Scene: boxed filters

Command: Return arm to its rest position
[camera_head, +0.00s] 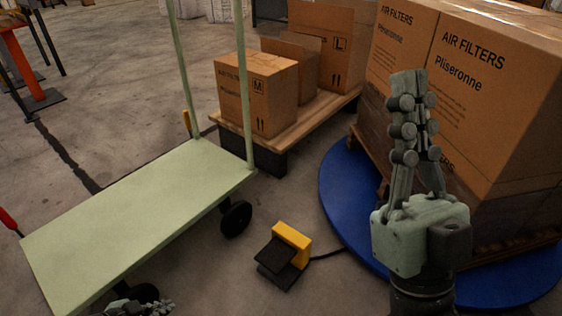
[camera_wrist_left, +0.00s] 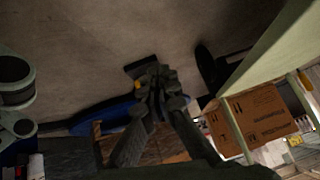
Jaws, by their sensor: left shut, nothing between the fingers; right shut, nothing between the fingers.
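My right gripper (camera_head: 408,85) is at the right of the head view, pointing up in front of the large filter boxes. Its fingers are closed together and hold nothing. My left gripper (camera_head: 148,307) only just shows at the bottom edge, by the front of the green cart. In the left wrist view my left gripper (camera_wrist_left: 155,82) is in the middle with its fingertips together and nothing between them. Most of the left arm is hidden below the head view.
The pale green cart (camera_head: 135,205) with an empty deck stands at left. A yellow and black pedal (camera_head: 287,250) lies on the floor. Large filter boxes (camera_head: 475,100) stand on a pallet over a blue turntable (camera_head: 345,205). Smaller boxes (camera_head: 258,92) sit on another pallet (camera_head: 300,125) behind.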

